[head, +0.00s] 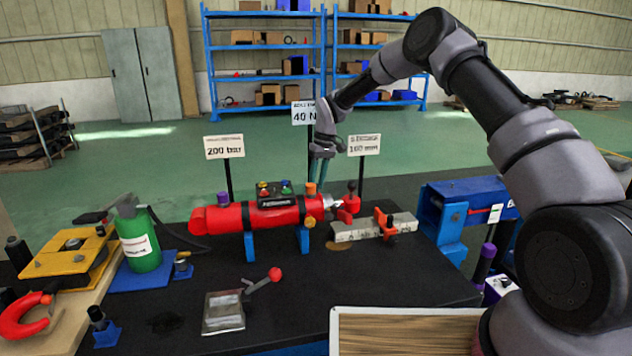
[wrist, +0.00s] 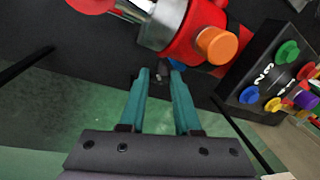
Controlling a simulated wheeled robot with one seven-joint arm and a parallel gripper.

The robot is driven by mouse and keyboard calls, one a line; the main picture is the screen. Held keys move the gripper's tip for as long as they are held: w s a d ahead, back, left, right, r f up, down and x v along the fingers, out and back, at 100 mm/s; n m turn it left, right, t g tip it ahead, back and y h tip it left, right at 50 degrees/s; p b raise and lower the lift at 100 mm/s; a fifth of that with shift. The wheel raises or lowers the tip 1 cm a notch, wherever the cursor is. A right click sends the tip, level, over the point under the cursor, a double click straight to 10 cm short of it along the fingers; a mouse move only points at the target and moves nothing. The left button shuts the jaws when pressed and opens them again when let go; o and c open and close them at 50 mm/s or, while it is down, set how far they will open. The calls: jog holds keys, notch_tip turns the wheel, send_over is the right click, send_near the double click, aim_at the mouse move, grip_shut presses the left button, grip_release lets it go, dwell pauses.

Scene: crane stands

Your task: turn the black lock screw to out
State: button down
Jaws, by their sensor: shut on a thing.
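A red cylinder (head: 262,215) lies on two blue supports on the black table, with a silver rod end on its right. In the wrist view the red cylinder (wrist: 196,26) crosses the top, with a grey metal collar and an orange knob (wrist: 214,45). My gripper (head: 317,182) reaches down behind the cylinder's right end. In the wrist view my gripper (wrist: 162,74) has its teal fingers on either side of a small dark piece, the black lock screw (wrist: 163,71), just below the cylinder. The fingers are shut on it. The screw is mostly hidden, and its turn cannot be read.
Sign posts (head: 224,147) stand behind. A grey rail with a red and black clamp (head: 385,223) lies right. A green bottle (head: 138,240) stands left. A red-knobbed lever (head: 273,274) is in front.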

jog(key=n+g+y, duration=0.1)
jog(key=n, duration=0.1)
jog(key=n+g, duration=0.1)
jog(key=n, duration=0.1)
jog(key=shift+w+d+f+n+y, duration=0.1)
jog(key=shift+w+d+n+y, duration=0.1)
jog(key=shift+n+y, duration=0.2)
jog(key=n+g, duration=0.2)
jog(key=n, duration=0.2)
jog(key=shift+w+n+y, duration=0.15)
jog(key=shift+n+y, duration=0.15)
jog(key=shift+g, duration=0.3)
jog(key=c, duration=0.6)
grip_release()
jog(key=shift+a, duration=0.1)
jog(key=v, duration=1)
jog(key=shift+w+d+r, duration=0.2)
jog(key=shift+d+r, duration=0.05)
jog(key=shift+r, duration=0.05)
